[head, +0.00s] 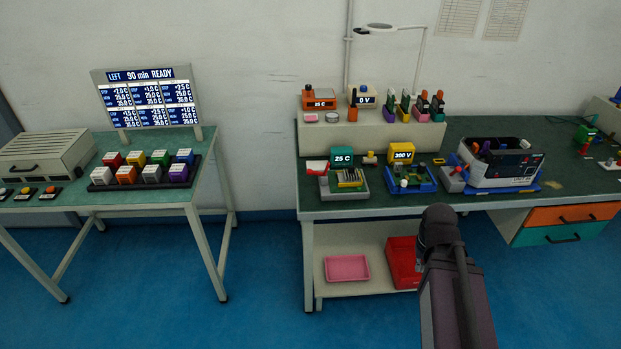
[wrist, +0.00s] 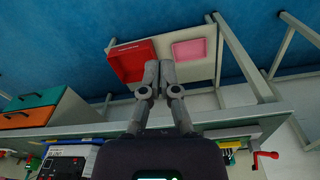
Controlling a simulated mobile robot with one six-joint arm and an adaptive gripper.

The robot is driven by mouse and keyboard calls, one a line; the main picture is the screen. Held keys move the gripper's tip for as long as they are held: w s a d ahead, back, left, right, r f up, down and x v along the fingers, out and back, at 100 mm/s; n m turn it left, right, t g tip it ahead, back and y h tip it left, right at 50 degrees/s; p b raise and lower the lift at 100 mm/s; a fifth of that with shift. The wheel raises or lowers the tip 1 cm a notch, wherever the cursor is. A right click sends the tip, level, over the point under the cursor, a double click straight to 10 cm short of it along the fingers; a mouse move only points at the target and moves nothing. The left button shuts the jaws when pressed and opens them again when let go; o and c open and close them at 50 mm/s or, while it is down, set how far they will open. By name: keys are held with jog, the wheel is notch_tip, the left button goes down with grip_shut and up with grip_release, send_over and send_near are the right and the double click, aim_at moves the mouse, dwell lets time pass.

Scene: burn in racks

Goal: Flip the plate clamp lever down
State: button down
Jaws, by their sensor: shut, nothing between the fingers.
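The fixture with a green "25 C" display (head: 342,155) stands at the front left of the green bench. A red lever-like part (head: 316,168) is at its left side; it is too small to tell its exact position. A red handle on a post (wrist: 264,154), seemingly the same part, shows at the lower right in the wrist view. My gripper (wrist: 159,66) is shut and empty. Its fingers point toward the bench's lower shelf in that view, apart from the handle. In the head view my arm stands in front of the bench, and the fingers cannot be made out.
A blue-based tester (head: 500,167) is further right. A pink tray (head: 347,268) and a red bin (head: 402,262) sit on the lower shelf. Blue floor is free between the tables.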

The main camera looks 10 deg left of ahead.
jog(key=w+a+f+n+t+b, duration=0.2)
jog(key=w+a+n+t+b, duration=0.3)
jog(key=w+n, duration=0.35)
jog(key=w+a+f+n+t+b, duration=0.3)
jog(key=w+a+n+b, duration=0.2)
jog(key=w+a+n, duration=0.4)
jog(key=w+a+n+t+y+b, duration=0.1)
jog(key=w+a+n+t+b, duration=0.1)
jog(key=a+n, duration=0.3)
jog(key=w+a+r+n+t+y+b, duration=0.1)
jog(key=w+a+n+t+y+b, duration=0.1)
jog(key=a+n, duration=0.4)
jog(key=w+a+n+t+y+b, duration=0.2)
jog(key=w+a+n+b, duration=0.1)
jog(key=a, duration=0.6)
jog(key=shift+w+r+n+t+b, duration=0.15)
jog(key=shift+r+n+b, duration=0.1)
jog(key=shift+n, duration=0.45)
jog(key=shift+w+r+n+t+b, duration=0.1)
jog(key=shift+r+n+t+b, duration=0.1)
jog(key=shift+n, duration=0.45)
jog(key=shift+s+a+n+y, duration=0.1)
jog(key=shift+a+n+y, duration=0.2)
jog(key=shift+a+n, duration=0.25)
jog(key=shift+r, duration=0.1)
jog(key=shift+b+x, duration=0.9)
jog(key=shift+x, duration=4.1)
jog(key=shift+s+a+r+m, duration=0.1)
jog(key=shift+s+m, duration=0.1)
jog(key=shift+m, duration=0.05)
